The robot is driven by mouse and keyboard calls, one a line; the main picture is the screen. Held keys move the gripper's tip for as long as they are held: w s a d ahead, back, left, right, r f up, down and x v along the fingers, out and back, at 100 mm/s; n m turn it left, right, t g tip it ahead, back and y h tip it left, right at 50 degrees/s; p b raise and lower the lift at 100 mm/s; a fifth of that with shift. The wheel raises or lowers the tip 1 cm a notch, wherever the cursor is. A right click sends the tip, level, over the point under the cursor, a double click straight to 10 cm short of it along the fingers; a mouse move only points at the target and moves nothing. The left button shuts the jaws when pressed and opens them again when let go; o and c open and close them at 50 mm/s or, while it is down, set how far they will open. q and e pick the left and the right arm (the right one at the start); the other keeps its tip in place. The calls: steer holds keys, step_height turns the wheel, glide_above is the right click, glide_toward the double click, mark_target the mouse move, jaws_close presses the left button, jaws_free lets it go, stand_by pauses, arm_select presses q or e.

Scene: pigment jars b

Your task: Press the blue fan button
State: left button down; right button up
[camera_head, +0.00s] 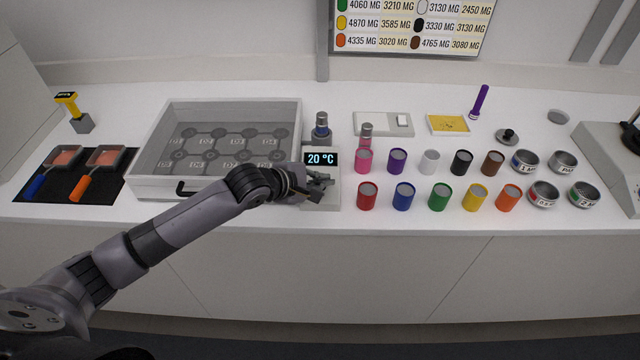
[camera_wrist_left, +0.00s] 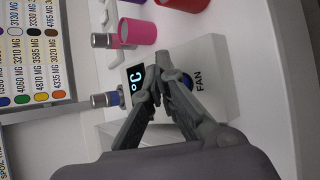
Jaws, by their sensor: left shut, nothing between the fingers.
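The white control box (camera_head: 334,193) with a lit 20 °C display (camera_head: 321,159) stands on the counter, just right of the clear-lidded case. In the left wrist view, the box (camera_wrist_left: 215,60) shows a FAN label (camera_wrist_left: 200,82) and the display (camera_wrist_left: 137,84). The blue fan button (camera_wrist_left: 187,79) shows only in part beside the label; a finger covers the rest. My left gripper (camera_head: 327,181) is shut and empty, over the front of the box. Its fingertips (camera_wrist_left: 163,79) are close to the button; I cannot tell whether they touch it. My right gripper is not in view.
Several coloured jars, such as the red one (camera_head: 367,196), stand right of the box. The clear-lidded case (camera_head: 215,140) is to its left. Two small bottles, one blue-banded (camera_head: 321,126) and one red-banded (camera_head: 366,136), stand behind. The counter's front edge is close.

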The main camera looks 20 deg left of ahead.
arm_select(q)
steer(key=shift+f, duration=0.1)
stand_by(0.3)
steer(key=shift+w+f, duration=0.1)
steer(key=shift+f, duration=0.15)
steer(key=shift+w+a+f, duration=0.1)
steer(key=shift+f, duration=0.4)
stand_by(0.6)
stand_by(0.3)
steer(key=shift+s+r+p, duration=0.2)
steer(key=shift+r+p, duration=0.65)
steer(key=shift+p, duration=0.6)
steer(key=r+p, duration=0.1)
steer(key=p, duration=0.1)
steer(key=s+r+p, duration=0.1)
steer(key=r+p, duration=0.3)
steer(key=shift+s+d, duration=0.15)
steer(key=shift+d, duration=0.1)
